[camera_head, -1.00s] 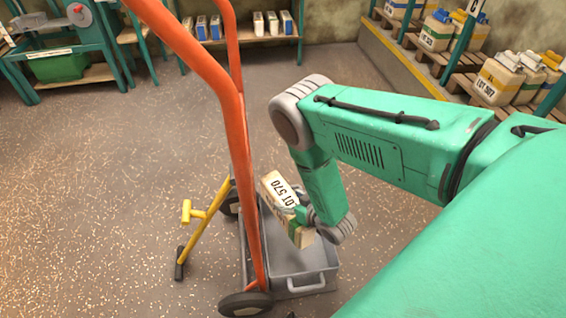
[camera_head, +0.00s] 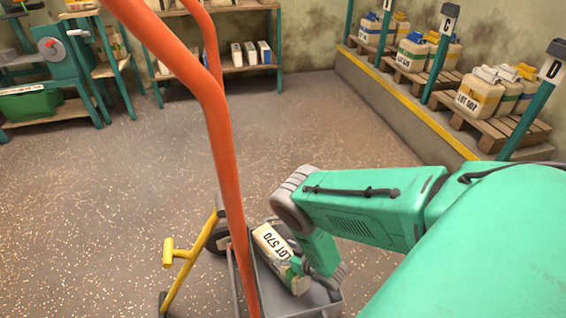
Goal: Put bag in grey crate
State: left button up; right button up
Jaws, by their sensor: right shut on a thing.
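A cream bag (camera_head: 272,246) labelled "LOT 570" shows in the head view, tilted, over the grey crate (camera_head: 262,285). The crate sits low beside the orange frame of a hand truck. My right arm reaches in from the right, and my right gripper (camera_head: 303,270) is shut on the bag's right side. The gripper's fingers are mostly hidden by the bag and the arm. Whether the bag touches the crate's floor I cannot tell. My left gripper is not in view.
The hand truck's orange handle (camera_head: 222,130) rises between me and the crate's left side. A yellow handle (camera_head: 182,255) stands left of it. Pallets with containers (camera_head: 480,97) line the right wall. Shelves (camera_head: 225,60) stand at the back. The floor between is open.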

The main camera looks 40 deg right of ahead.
jog(key=shift+w+f+b, duration=0.2)
jog(key=shift+f+b, duration=1.4)
jog(key=shift+f, duration=1.45)
jog(key=o, duration=1.7)
jog(key=shift+s+f, duration=0.1)
jog(key=shift+s, duration=0.15)
jog(key=p+v, duration=0.3)
jog(key=v, duration=0.3)
jog(key=shift+s+r+p, duration=0.3)
jog(key=shift+p, duration=0.1)
jog(key=shift+s+r, duration=0.1)
jog(key=shift+s, duration=0.25)
jog(key=shift+r, duration=0.1)
